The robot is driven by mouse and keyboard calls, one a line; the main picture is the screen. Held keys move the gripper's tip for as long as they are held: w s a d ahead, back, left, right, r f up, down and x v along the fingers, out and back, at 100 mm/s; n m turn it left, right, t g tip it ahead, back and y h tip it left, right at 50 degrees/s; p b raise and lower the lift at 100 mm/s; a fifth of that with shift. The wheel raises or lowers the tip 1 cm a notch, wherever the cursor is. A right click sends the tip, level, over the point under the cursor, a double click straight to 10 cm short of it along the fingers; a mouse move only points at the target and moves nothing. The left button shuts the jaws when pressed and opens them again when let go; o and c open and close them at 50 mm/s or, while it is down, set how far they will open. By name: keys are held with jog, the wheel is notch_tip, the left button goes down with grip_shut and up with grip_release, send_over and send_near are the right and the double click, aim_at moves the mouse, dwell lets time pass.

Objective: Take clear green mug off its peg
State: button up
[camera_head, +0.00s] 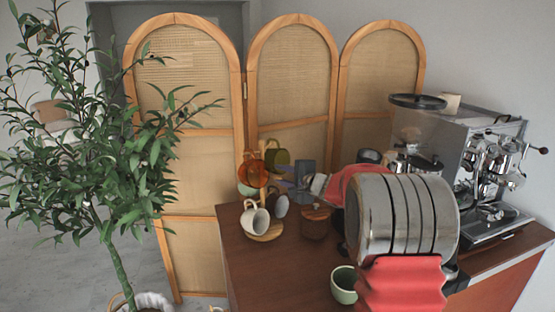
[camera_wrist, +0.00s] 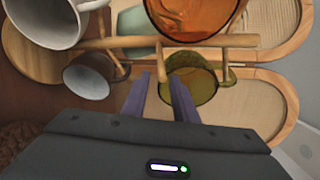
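The clear green mug (camera_head: 277,158) hangs at the back of a wooden mug tree. In the wrist view the green mug (camera_wrist: 205,83) hangs below a peg, right of the fingertips. My gripper (camera_head: 287,184) reaches to the tree from the right. Nothing is visibly held.
A clear orange mug (camera_wrist: 195,15) hangs close beside the green one. A wooden canister (camera_head: 315,224) stands near the tree's base (camera_head: 264,235).

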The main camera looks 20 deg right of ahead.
jog(key=shift+c, duration=0.4)
grip_shut()
